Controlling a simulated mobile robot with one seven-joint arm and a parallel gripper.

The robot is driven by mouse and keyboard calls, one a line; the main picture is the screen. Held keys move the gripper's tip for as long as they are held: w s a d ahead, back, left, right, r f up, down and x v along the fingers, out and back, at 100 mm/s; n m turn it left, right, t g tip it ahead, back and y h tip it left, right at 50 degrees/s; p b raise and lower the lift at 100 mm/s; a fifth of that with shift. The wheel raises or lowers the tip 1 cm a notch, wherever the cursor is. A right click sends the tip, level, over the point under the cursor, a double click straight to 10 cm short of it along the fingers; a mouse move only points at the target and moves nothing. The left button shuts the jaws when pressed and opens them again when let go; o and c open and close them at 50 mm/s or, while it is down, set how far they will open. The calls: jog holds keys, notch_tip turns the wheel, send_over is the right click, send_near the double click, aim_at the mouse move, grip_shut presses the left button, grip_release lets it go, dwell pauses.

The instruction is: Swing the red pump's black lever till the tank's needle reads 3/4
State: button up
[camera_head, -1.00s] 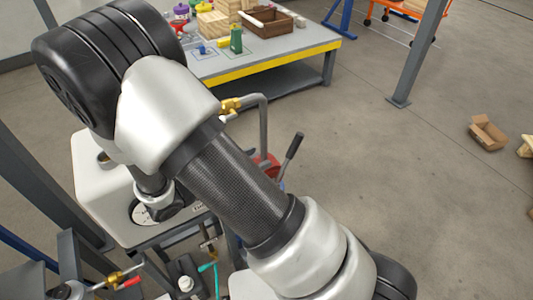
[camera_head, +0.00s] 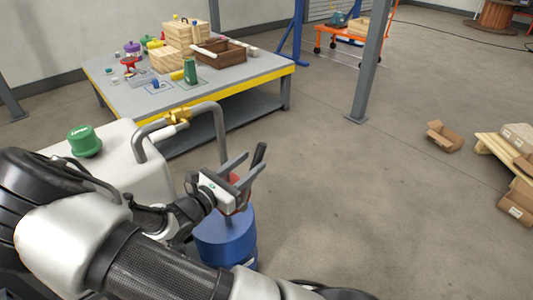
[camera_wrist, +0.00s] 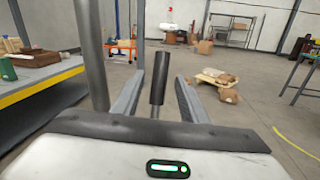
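The black lever (camera_head: 259,155) rises from the red pump (camera_head: 240,206), which is mostly hidden behind my gripper, on a blue drum (camera_head: 226,242). My gripper (camera_head: 246,163) is open beside the lever's upper part. In the wrist view the lever's black grip (camera_wrist: 160,78) stands between the two open fingers (camera_wrist: 160,97), with a gap on each side. The white tank (camera_head: 108,158) with a green cap (camera_head: 84,141) is at the left in the head view. Its needle is not in view now; my arm covers the tank's lower front.
A grey pipe (camera_head: 220,130) with a brass valve (camera_head: 178,117) arches between tank and pump, close to my gripper's left. A workbench (camera_head: 240,73) with boxes and bottles stands behind. A grey post (camera_head: 369,70) and cardboard boxes (camera_head: 443,137) are farther right. The floor between is clear.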

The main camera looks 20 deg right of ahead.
jog(key=b+x, duration=0.1)
jog(key=x, duration=0.7)
grip_shut()
